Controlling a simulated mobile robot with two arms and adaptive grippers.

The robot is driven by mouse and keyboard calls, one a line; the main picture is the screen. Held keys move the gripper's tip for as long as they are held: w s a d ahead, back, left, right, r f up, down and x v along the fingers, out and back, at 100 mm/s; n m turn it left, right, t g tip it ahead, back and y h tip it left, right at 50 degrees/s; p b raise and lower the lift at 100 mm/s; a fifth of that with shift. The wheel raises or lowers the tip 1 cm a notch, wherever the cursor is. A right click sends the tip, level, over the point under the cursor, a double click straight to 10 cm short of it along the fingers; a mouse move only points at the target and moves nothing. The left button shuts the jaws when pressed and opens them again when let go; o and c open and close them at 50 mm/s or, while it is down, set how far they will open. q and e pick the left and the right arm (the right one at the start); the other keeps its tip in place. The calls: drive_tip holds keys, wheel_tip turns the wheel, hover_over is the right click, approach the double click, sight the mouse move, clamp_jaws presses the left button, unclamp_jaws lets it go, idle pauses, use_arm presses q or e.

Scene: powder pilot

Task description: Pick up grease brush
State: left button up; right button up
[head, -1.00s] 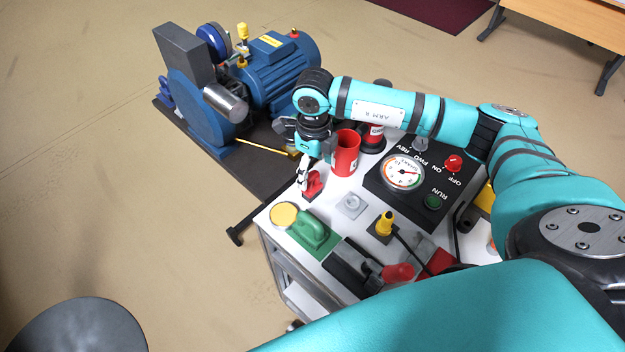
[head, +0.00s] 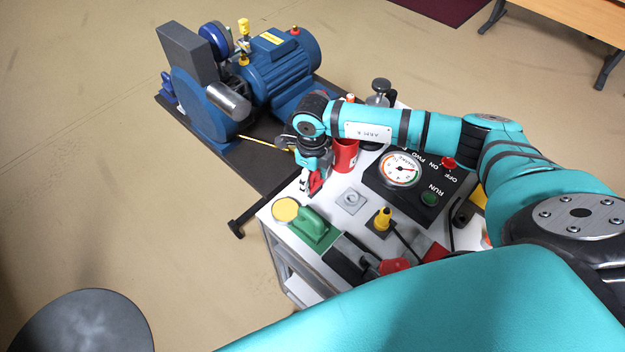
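A thin yellow stick (head: 265,143) lies on the dark base in front of the blue motor; it may be the grease brush, but its tip is too small to make out. My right gripper (head: 308,183) points down at the far left corner of the white cart top, beside a small red object (head: 317,182). The gripper partly hides that object, and I cannot tell whether the fingers touch it. My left gripper is not in view.
A red cup (head: 345,155) stands just right of the gripper. A black gauge panel (head: 425,196), a green tool (head: 314,228) and a yellow-tipped plug (head: 382,219) occupy the cart top. The blue motor (head: 275,65) stands behind.

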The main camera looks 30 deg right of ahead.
drive_tip(key=c, duration=0.5)
drive_tip(key=shift+r, duration=0.15)
drive_tip(key=shift+r, duration=0.35)
wheel_tip(320, 180, up, 8)
drive_tip(key=b, duration=0.3)
drive_tip(key=shift+r, duration=0.25)
drive_tip(key=shift+c, duration=0.2)
drive_tip(key=shift+r, duration=0.3)
